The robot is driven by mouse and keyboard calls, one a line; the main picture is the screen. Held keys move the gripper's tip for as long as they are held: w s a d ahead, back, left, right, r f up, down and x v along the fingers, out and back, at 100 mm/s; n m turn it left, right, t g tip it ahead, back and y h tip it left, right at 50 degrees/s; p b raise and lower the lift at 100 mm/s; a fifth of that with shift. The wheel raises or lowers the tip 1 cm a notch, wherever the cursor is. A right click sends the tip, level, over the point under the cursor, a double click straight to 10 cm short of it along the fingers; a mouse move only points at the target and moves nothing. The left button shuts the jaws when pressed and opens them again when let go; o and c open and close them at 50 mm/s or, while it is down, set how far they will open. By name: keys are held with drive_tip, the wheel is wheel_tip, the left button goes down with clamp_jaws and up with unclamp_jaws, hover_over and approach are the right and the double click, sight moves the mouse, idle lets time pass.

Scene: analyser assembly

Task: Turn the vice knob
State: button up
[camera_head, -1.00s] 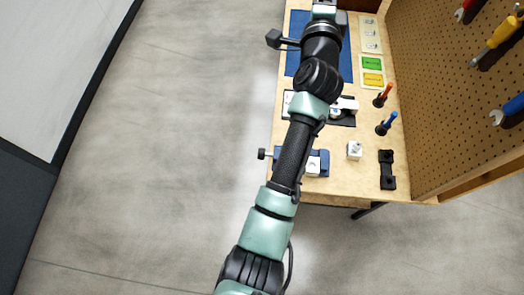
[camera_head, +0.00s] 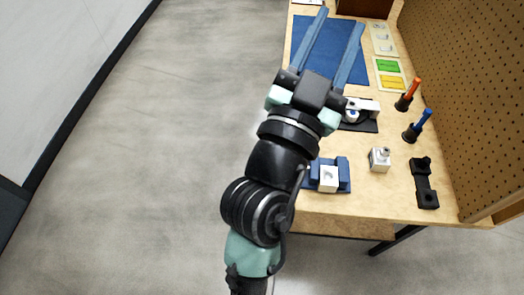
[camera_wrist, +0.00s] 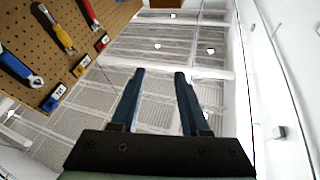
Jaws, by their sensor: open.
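The blue vice (camera_head: 343,174) sits at the near left edge of the wooden bench, with a white block (camera_head: 328,179) between its jaws. The vice knob is not visible now; my arm covers the area to the left of the vice. My gripper (camera_head: 340,20) is open and empty, with its two long blue fingers spread. In the head view it appears over the blue mat, beyond the vice. In the wrist view my gripper (camera_wrist: 160,74) points toward the ceiling and pegboard, with nothing between the fingers.
On the bench are a blue mat (camera_head: 300,37), a black-based white device (camera_head: 360,115), orange (camera_head: 409,94) and blue (camera_head: 418,125) screwdrivers, a white fitting (camera_head: 380,159) and a black bracket (camera_head: 424,183). A pegboard (camera_head: 470,90) walls the right side. Floor at left is clear.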

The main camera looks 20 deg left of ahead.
drive_tip(key=s+a+f+n+g+y+b, duration=0.25)
drive_tip(key=f+b, duration=0.25)
drive_tip(key=f, duration=0.9)
drive_tip(key=s+a+f+n+g+y+b, duration=0.1)
drive_tip(key=s+a+f+n+y+b, duration=0.2)
drive_tip(key=f, duration=1.1)
drive_tip(key=s+a+f+n+g+y+b, duration=0.1)
drive_tip(key=s+a+f+b, duration=0.15)
drive_tip(key=f+b, duration=0.75)
drive_tip(key=w+a+f+p, duration=0.1)
drive_tip(key=w+p, duration=0.1)
drive_tip(key=w, duration=0.2)
drive_tip(key=w+a+f+p, duration=0.1)
drive_tip(key=w+f+p, duration=0.1)
drive_tip(key=w, duration=0.2)
drive_tip(key=w+a+f+p, duration=0.1)
drive_tip(key=w+p, duration=0.2)
drive_tip(key=w, duration=0.1)
drive_tip(key=shift+a+f, duration=0.15)
drive_tip(key=shift+s, duration=0.1)
clamp_jaws()
